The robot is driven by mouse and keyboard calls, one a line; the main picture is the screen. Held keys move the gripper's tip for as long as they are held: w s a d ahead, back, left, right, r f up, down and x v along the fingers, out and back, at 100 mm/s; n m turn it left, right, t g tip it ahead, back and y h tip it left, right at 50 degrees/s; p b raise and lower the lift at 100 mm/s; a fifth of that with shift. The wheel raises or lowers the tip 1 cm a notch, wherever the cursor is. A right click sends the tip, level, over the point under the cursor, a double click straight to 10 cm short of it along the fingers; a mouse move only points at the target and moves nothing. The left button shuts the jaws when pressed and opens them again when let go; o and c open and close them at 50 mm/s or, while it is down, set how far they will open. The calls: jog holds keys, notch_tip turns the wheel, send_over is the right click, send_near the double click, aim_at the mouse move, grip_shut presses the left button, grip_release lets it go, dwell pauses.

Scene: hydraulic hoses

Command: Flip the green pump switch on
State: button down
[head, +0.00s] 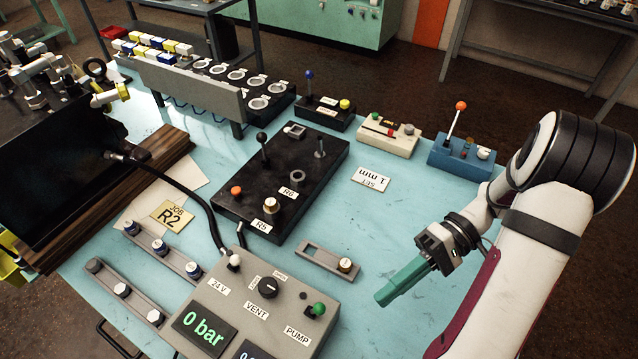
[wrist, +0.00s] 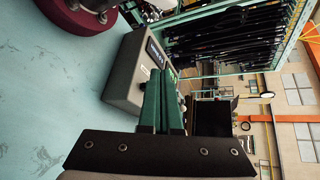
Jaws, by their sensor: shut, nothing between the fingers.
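The grey control box (head: 262,294) stands at the front of the table. Its green-knobbed pump switch (head: 318,309) is at the right side, above the PUMP label. I cannot tell which way its lever is thrown. The box's display (head: 204,330) reads 0 bar. My gripper (head: 381,299) is to the right of the switch, apart from it, with its green fingers together and empty. In the wrist view the fingers (wrist: 163,75) point towards the control box (wrist: 128,75); the switch cannot be made out clearly there.
The box also carries a white-knobbed 24 V switch (head: 234,261) and a black VENT dial (head: 268,287). A small slotted grey plate (head: 318,255) lies behind it. The black block with levers (head: 282,180) is further back. Blue tabletop is clear around my gripper.

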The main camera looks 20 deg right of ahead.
jog(key=s+d+f+t+y, duration=0.1)
jog(key=d+f+t+y, duration=0.4)
jog(key=f+t, duration=0.3)
jog(key=shift+s+d+f+y, duration=0.2)
jog(key=shift+d+y, duration=0.2)
jog(key=shift+d, duration=0.45)
jog(key=shift+a, duration=0.1)
send_near(317, 310)
jog(key=x, duration=0.5)
jog(key=shift+w+a+f, duration=0.15)
jog(key=shift+w+f, duration=0.15)
jog(key=shift+f, duration=0.05)
